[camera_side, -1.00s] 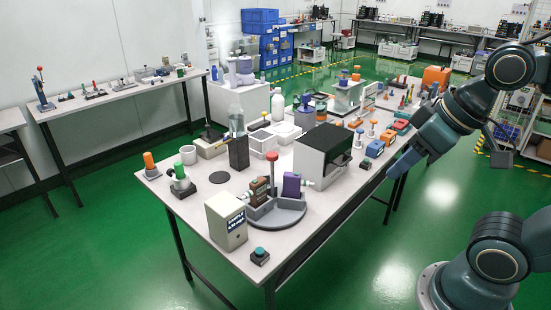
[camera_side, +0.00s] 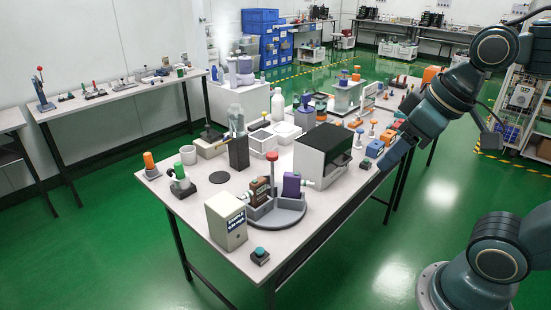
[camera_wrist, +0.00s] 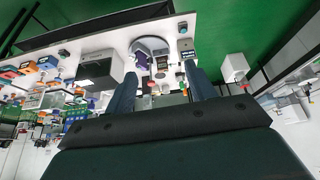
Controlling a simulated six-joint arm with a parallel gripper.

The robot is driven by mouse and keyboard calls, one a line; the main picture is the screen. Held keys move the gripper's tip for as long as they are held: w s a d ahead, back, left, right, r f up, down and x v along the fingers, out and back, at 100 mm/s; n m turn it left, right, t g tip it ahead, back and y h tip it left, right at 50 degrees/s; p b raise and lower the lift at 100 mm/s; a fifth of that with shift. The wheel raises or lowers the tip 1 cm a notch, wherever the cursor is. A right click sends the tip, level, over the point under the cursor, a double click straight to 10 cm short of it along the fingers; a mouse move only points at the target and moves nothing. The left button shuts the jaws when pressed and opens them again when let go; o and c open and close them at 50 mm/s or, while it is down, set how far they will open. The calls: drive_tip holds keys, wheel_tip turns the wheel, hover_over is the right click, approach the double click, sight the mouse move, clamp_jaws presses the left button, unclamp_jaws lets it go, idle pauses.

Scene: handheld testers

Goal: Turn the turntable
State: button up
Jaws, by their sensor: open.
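The turntable (camera_side: 290,216) is a grey round disc with low upright dividers near the front of the white table. A post with a red knob (camera_side: 272,156) rises from it. A brown tester (camera_side: 259,191) stands at its left and a purple tester (camera_side: 291,185) at its back right. The wrist view also shows the turntable (camera_wrist: 151,43) and the purple tester (camera_wrist: 142,61), seen upside down.
A beige box with a display (camera_side: 226,220) and a teal button (camera_side: 259,254) stand by the turntable's front left. A black and white box (camera_side: 322,155) stands just behind right. Bottles and coloured devices crowd the table farther back.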

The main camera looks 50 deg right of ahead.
drive_tip(key=w+d+r+n+g, duration=0.15)
drive_tip(key=w+r, duration=0.35)
drive_tip(key=w, duration=0.5)
drive_tip(key=n+g, duration=0.4)
drive_tip(key=n, duration=0.3)
hover_over(272, 154)
wheel_tip(272, 154, down, 10)
drive_tip(key=shift+f, duration=0.1)
wheel_tip(272, 154, down, 14)
drive_tip(key=shift+r, duration=0.2)
